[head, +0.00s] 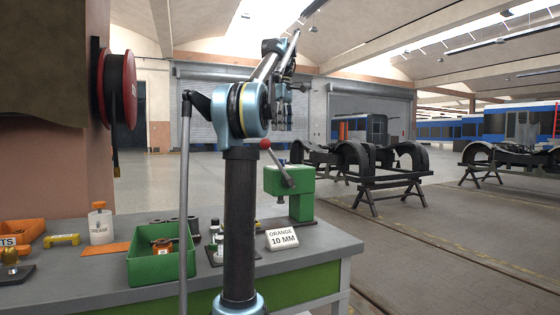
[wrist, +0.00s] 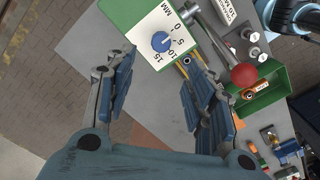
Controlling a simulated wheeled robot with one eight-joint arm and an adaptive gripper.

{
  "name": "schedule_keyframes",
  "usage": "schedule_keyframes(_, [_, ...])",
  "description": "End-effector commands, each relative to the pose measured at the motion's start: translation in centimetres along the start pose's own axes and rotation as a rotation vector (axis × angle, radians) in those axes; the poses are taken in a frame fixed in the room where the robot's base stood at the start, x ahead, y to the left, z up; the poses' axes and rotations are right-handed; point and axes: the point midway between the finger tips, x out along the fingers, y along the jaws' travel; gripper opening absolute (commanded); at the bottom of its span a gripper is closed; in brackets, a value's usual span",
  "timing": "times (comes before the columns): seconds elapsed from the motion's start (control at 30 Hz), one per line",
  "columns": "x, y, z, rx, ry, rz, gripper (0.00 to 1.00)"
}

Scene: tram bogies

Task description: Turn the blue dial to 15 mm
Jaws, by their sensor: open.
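The blue dial (wrist: 161,41) sits on a white scale plate (wrist: 153,30) marked 0, 5, 10, 15 and MM, on the green machine (wrist: 118,10). I cannot clearly tell which number its pointer faces. In the head view the green machine (head: 301,193) stands on the bench, its dial face not visible. My gripper (wrist: 158,62) is open and empty, its fingers spread below the dial on both sides in the wrist view, apart from it. In the head view my gripper (head: 282,112) hangs above the machine.
A lever with a red ball (wrist: 244,75) sticks out beside the dial, close to my right finger. A sign reading "ORANGE 10 MM" (head: 282,238) stands in front of the machine. A green bin (head: 160,262), several small cylinders and an orange bin (head: 22,232) are on the bench (head: 318,257).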

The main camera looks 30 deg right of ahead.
Motion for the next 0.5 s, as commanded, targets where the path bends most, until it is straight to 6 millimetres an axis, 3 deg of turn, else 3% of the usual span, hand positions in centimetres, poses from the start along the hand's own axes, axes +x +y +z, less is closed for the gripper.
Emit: schedule_keyframes(0.5, [8.0, -0.1, -0.1, -0.002, 0.000, 0.000, 0.49])
